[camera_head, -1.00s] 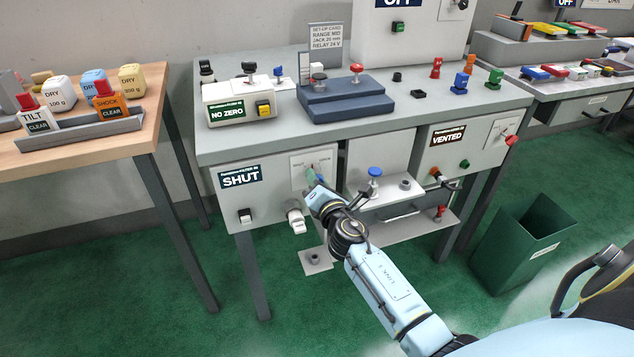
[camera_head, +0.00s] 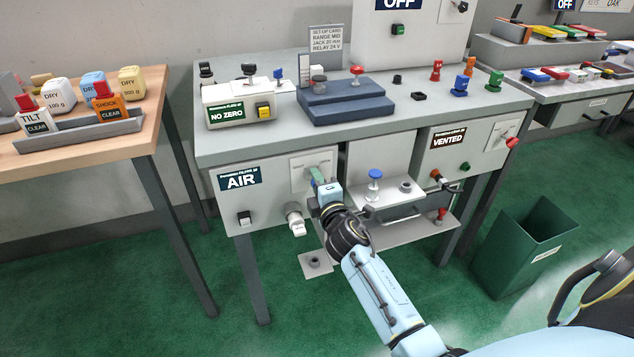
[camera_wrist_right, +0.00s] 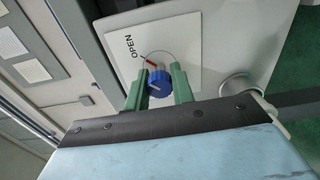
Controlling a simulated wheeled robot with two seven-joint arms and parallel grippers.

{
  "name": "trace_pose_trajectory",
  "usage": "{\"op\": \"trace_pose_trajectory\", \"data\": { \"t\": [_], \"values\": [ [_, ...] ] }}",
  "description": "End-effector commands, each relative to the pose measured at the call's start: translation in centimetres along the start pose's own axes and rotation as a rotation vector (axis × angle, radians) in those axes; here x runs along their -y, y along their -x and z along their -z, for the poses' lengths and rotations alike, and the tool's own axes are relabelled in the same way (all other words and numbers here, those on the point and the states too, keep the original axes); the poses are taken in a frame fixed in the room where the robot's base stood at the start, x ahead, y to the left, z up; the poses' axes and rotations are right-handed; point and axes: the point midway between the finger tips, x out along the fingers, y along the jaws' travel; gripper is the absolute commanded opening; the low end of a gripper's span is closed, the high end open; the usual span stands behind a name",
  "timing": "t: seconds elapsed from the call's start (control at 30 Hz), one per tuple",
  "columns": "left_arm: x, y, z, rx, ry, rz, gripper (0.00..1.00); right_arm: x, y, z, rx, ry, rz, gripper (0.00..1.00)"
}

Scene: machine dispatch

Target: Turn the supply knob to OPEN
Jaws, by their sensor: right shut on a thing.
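The supply knob (camera_wrist_right: 158,85) is blue and round, on a white plate (camera_wrist_right: 185,38) marked OPEN, in the right wrist view. A short red mark shows at the knob's edge on the side of the OPEN lettering. My right gripper (camera_wrist_right: 159,88) has its two green fingers on either side of the knob, shut on it. In the head view my right gripper (camera_head: 316,178) is at the plate on the front of the grey box (camera_head: 275,205), and hides the knob. The display (camera_head: 241,179) on that box reads AIR. My left gripper is not in view.
A white fitting (camera_head: 295,220) and a black switch (camera_head: 245,217) are below the plate. A shelf with a blue knob (camera_head: 375,175) is right of my gripper. A box reading VENTED (camera_head: 448,138) stands further right. A green bin (camera_head: 522,250) is on the floor.

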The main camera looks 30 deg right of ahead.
Motion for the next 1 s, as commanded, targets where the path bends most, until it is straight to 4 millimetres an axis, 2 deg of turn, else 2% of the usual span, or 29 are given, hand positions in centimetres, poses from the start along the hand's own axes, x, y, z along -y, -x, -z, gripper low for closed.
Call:
{"op": "trace_pose_trajectory", "data": {
  "t": [0.6,0.63,0.77,0.8,1.0],
  "values": [
    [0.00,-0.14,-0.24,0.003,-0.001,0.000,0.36,0.06,0.02,0.00,0.000,-0.042,0.001,0.01],
    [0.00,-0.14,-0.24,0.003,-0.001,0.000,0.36,0.06,0.02,0.00,0.000,-0.041,0.001,0.27],
    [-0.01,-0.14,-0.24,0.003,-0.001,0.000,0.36,0.06,0.01,0.00,0.000,-0.041,0.001,0.44],
    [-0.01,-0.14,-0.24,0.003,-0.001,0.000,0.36,0.05,0.01,0.00,0.000,-0.040,0.001,0.46],
    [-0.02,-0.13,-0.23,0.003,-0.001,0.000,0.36,0.03,0.01,0.01,0.000,-0.040,0.001,0.46]
  ]
}}
